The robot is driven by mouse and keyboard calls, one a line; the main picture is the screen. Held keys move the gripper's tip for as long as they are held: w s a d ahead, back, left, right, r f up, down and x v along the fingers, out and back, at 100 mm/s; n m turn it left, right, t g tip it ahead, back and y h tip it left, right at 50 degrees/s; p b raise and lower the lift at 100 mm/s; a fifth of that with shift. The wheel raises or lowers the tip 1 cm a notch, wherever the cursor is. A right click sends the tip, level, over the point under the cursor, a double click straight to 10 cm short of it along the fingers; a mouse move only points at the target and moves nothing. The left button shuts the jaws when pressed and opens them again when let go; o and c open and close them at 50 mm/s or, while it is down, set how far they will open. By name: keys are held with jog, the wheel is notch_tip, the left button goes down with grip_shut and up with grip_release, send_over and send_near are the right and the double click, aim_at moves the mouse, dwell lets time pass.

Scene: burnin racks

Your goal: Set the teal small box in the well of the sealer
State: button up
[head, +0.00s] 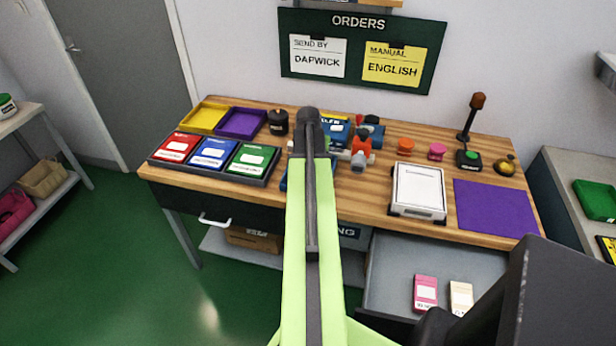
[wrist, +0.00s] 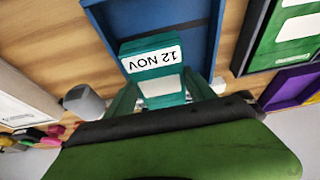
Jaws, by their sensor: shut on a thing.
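The teal small box (wrist: 152,57) has a white label reading "12 NOV" and shows in the wrist view. My gripper (wrist: 164,95) is shut on it, with a green finger on each side. The box is in front of a blue, walled tray (wrist: 212,38), which looks like the well of the sealer; I cannot tell whether the box touches its floor. My arm also hides the box and gripper there.
A holder with red, blue and green boxes (head: 208,155) is at left, by yellow (head: 203,117) and purple (head: 240,123) trays. A white device (head: 418,190) and purple mat (head: 495,207) are at right. An open drawer (head: 390,270) holds pink and cream boxes.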

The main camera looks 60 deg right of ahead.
jog(key=shift+w+a+f, duration=0.6)
jog(key=shift+w, duration=0.2)
notch_tip(320, 180, down, 4)
jog(key=b, duration=0.4)
jog(key=shift+f+b, duration=0.2)
jog(key=shift+b, duration=0.2)
jog(key=shift+r, duration=0.25)
jog(key=shift+f, duration=0.2)
jog(key=o, duration=1.5)
jog(key=shift+c, duration=0.2)
